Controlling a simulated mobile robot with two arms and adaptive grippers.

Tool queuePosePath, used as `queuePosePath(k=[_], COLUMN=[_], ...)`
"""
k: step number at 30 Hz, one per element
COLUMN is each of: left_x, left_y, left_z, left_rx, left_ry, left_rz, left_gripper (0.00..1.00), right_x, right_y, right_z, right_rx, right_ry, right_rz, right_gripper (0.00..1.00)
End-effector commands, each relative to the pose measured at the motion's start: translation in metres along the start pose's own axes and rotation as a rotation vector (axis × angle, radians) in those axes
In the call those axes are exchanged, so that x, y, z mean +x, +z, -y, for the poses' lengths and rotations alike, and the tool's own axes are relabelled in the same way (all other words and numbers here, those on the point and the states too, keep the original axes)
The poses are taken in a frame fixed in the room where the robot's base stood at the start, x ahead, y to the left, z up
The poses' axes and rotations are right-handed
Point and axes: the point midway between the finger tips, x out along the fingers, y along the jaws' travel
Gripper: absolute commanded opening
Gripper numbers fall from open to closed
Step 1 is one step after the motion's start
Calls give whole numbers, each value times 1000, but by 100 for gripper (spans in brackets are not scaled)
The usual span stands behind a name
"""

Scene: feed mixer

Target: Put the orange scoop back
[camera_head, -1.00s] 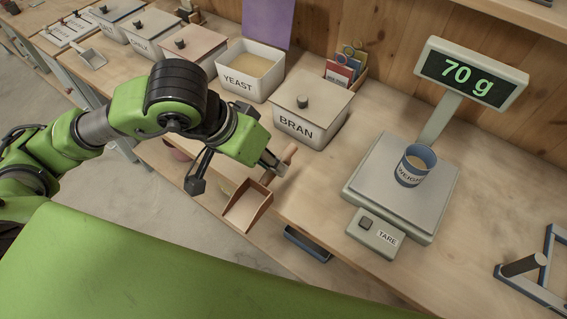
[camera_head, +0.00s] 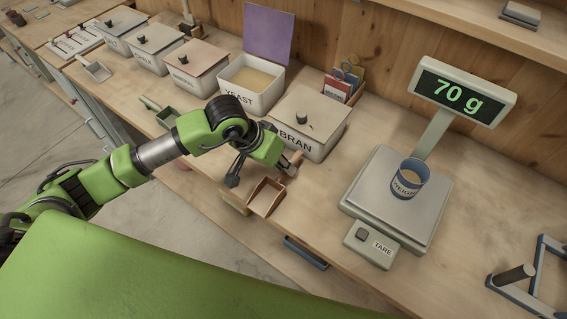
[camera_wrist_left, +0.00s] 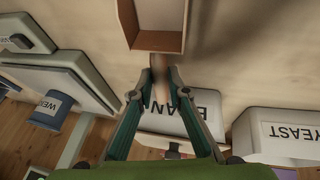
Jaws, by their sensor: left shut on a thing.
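The orange scoop (camera_head: 266,198), with an orange-brown pan and a wooden handle, is held by my left gripper (camera_head: 287,168) in front of the BRAN bin. The gripper is shut on the handle. In the left wrist view the scoop's pan (camera_wrist_left: 157,38) lies beyond the fingertips (camera_wrist_left: 160,82), with the handle between the fingers. The scoop appears close above the counter's front edge; I cannot tell whether it touches. My right gripper is not in view.
The BRAN bin (camera_head: 303,128) is lidded; the YEAST bin (camera_head: 251,85) is open. A green scoop (camera_head: 162,114) and a pale scoop (camera_head: 97,70) lie left. The scale (camera_head: 397,200) reads 70 g with a cup (camera_head: 408,180) on it. A blue-grey frame (camera_head: 527,292) is lower right.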

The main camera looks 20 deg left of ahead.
Motion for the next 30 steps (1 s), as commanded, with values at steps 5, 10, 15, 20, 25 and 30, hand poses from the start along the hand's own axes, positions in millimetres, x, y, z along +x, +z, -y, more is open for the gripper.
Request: queuePosePath(k=[5,10,15,20,25,30], left_x=[10,11,14,13,13,11], left_y=[4,4,5,5,5,4], left_z=[2,3,4,3,3,3], left_rx=[-1,0,1,0,0,0], left_ry=[1,0,0,0,0,0], left_rz=[-2,-3,-3,-2,-2,-2], left_gripper=[0,0,0,33,33,33], right_x=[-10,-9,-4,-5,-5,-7], right_y=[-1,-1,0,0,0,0], right_z=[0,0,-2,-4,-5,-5], right_rx=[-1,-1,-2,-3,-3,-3], right_ry=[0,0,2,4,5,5], right_rz=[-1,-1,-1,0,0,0], right_gripper=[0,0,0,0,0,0])
